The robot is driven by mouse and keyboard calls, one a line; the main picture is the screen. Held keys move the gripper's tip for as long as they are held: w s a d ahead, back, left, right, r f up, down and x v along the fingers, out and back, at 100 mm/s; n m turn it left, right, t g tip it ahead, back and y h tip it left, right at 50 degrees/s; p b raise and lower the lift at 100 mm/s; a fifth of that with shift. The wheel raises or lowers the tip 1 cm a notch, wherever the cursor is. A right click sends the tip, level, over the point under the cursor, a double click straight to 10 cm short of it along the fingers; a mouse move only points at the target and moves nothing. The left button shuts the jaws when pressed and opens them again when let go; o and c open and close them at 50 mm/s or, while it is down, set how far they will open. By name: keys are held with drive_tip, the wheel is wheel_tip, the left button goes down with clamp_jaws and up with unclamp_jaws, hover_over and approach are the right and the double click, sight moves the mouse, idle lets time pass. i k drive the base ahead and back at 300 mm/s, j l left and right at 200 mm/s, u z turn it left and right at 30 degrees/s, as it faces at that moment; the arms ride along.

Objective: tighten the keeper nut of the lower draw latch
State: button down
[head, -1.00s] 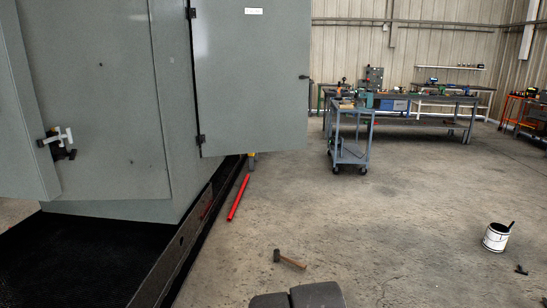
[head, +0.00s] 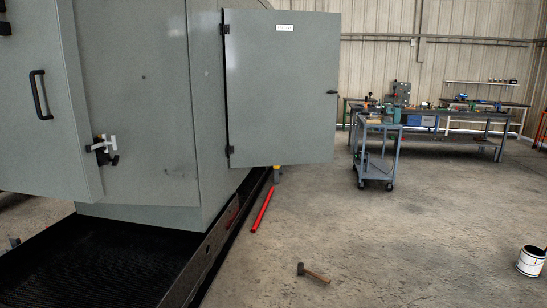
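A draw latch (head: 105,150) is on the right edge of the grey enclosure door at the left of the head view. It has a pale lever part and a dark body below it. Its keeper nut is too small to make out. The large grey door (head: 50,110) that carries it has a black pull handle (head: 40,95) to the left of the latch. My gripper is not in view, so its state does not show.
A second grey door (head: 280,90) stands open in the middle. A black-floored tray (head: 90,262) with a raised edge lies below the enclosure. A red bar (head: 262,209) and a hammer (head: 313,272) lie on the floor. A cart (head: 377,155) stands farther back. Floor at right is mostly clear.

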sight(115, 161)
drive_tip(key=u, duration=1.3)
